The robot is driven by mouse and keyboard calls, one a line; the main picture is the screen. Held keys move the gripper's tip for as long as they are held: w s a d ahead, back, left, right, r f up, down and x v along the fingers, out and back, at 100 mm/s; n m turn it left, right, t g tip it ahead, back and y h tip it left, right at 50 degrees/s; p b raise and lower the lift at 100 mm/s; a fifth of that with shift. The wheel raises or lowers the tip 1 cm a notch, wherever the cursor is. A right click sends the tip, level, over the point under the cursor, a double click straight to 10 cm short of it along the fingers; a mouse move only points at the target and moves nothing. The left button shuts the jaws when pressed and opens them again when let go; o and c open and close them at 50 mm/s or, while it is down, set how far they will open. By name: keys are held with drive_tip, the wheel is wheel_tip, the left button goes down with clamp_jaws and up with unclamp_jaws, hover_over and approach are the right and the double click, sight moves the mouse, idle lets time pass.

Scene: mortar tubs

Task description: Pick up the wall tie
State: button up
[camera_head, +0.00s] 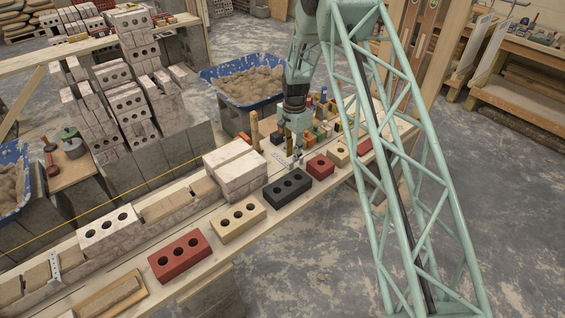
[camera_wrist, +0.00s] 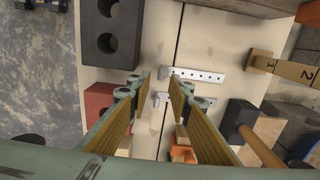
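A wall tie, a light metal strip with a row of holes, lies on the pale plank in the wrist view (camera_wrist: 198,75). Its left end is just beyond my fingertips, and the rest runs to the right of them. A second small metal piece (camera_wrist: 162,98) shows between my fingers, partly hidden by the right one. My gripper (camera_wrist: 158,84) is open, with nothing held between its fingers, pointing down over the plank. In the head view my gripper (camera_head: 295,160) hangs low beside the black brick. Another wall tie (camera_head: 55,268) lies on the low wall at the far left.
A black holed brick (camera_head: 287,187) and a small red brick (camera_head: 320,166) stand close to my gripper. White bricks (camera_head: 236,165) stand to its left. Several small tools and blocks crowd behind it. A blue mortar tub (camera_head: 245,85) stands further back.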

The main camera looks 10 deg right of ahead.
drive_tip(key=shift+f, duration=0.1)
idle(0.3)
drive_tip(key=shift+f+b, duration=0.6)
drive_tip(key=shift+f, duration=1.95)
drive_tip(key=shift+c, duration=0.7)
clamp_jaws()
